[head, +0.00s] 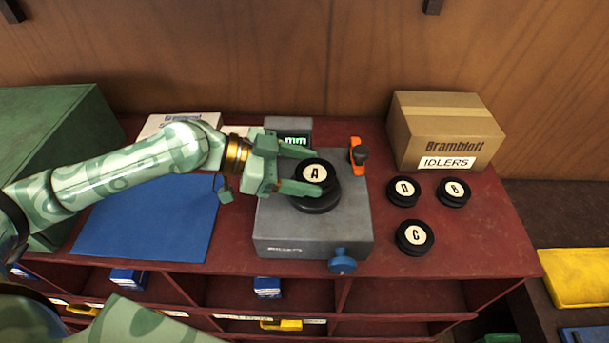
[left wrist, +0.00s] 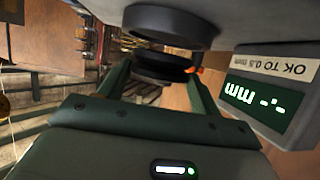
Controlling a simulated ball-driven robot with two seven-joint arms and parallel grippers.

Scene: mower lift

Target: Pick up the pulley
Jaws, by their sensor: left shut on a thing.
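The black pulley A (head: 316,175), with a round cream label, is over the grey gauge block (head: 275,222). My left gripper (head: 308,172) reaches in from the left and is shut on pulley A, one finger on each side. In the left wrist view pulley A (left wrist: 160,68) is between the two fingers, close to a wider black disc (left wrist: 170,28) on the gauge. I cannot tell whether they touch. The gauge display (head: 292,140) reads "-.- mm". Pulleys D (head: 404,191), B (head: 454,191) and C (head: 414,238) stand apart to the right. My right gripper is not in view.
A cardboard box marked IDLERS (head: 440,135) stands behind the loose pulleys. An orange and black clamp-like part (head: 358,153) and a blue knob (head: 342,262) are on the gauge. A blue mat (head: 150,222) lies clear at left, beside a green case (head: 50,125).

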